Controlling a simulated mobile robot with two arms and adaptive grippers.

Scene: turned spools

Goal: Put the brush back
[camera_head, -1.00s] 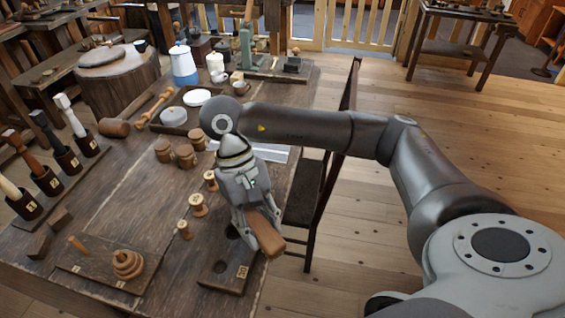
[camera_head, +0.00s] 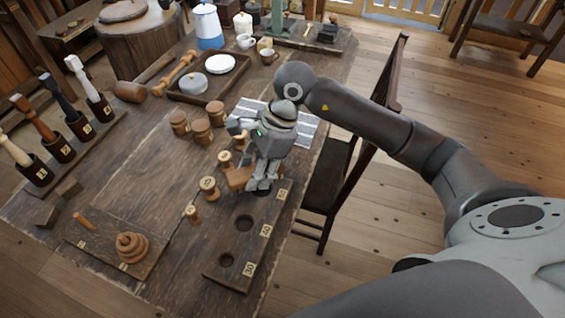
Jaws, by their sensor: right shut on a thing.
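My right gripper (camera_head: 261,182) is shut on a brown wooden piece, apparently the brush (camera_head: 239,178). Part of it sticks out to the left of the fingers, and the fingers hide the rest. No bristles show. The gripper is over the far end of a dark wooden board with round holes (camera_head: 226,279), near the table's right edge. I cannot tell whether the piece touches anything below. Several small pale spools (camera_head: 208,189) stand just left of the board. My left gripper is not in view.
Tools stand in numbered dark cups (camera_head: 79,124) at the left. Lidded wooden jars (camera_head: 201,132) and a striped cloth (camera_head: 307,130) are near my right gripper. A ring stacker (camera_head: 132,247) is at the front left. A chair (camera_head: 326,177) stands right of the table. The middle left tabletop is clear.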

